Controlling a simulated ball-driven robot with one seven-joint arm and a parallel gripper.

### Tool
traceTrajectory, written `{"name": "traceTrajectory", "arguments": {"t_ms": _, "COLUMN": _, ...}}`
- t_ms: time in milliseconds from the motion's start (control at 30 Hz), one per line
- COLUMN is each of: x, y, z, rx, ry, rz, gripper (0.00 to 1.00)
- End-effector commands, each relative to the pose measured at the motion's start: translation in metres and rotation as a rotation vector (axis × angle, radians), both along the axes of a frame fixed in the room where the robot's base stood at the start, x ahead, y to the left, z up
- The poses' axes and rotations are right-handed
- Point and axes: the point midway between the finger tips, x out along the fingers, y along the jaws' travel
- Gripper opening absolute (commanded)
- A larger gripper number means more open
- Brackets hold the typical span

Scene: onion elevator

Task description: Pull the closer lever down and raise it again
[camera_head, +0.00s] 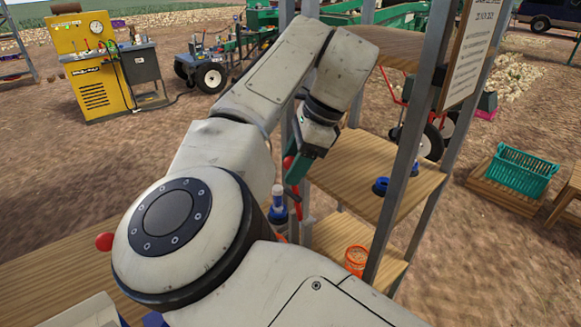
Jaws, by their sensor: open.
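Two red ball knobs, which look like lever ends, are in view. The nearer red knob (105,241) shows at the left of my arm, above a wooden board; its shaft is hidden behind my arm. The farther red knob (288,162) is right beside my gripper (297,175) at the grey frame post. My gripper has green fingers, points down and is open. I cannot tell whether it touches that knob or is around it. A thin red bar (297,203) shows just below the fingers; I cannot tell what it belongs to.
A wooden shelf (345,190) on grey posts carries blue round items (380,186). A blue and white bottle-like item (278,203) stands below my gripper. An orange basket (356,260) sits on the lower shelf. A teal crate (522,170) is at right. Open dirt lies around.

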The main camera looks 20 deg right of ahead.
Motion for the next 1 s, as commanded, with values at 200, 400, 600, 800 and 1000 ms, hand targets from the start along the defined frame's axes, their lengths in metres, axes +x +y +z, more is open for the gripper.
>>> {"name": "traceTrajectory", "arguments": {"t_ms": 200, "x": 0.003, "y": 0.006, "z": -0.015, "rx": 0.0, "ry": -0.001, "rz": 0.0, "gripper": 0.52}}
{"name": "traceTrajectory", "arguments": {"t_ms": 400, "x": 0.003, "y": 0.006, "z": -0.017, "rx": 0.0, "ry": 0.0, "rz": 0.0, "gripper": 0.52}}
{"name": "traceTrajectory", "arguments": {"t_ms": 600, "x": 0.003, "y": 0.006, "z": -0.017, "rx": 0.0, "ry": 0.0, "rz": 0.0, "gripper": 0.43}}
{"name": "traceTrajectory", "arguments": {"t_ms": 800, "x": 0.003, "y": 0.006, "z": -0.017, "rx": 0.0, "ry": 0.0, "rz": 0.0, "gripper": 0.24}}
{"name": "traceTrajectory", "arguments": {"t_ms": 1000, "x": 0.003, "y": 0.006, "z": -0.017, "rx": 0.0, "ry": 0.0, "rz": 0.0, "gripper": 0.04}}
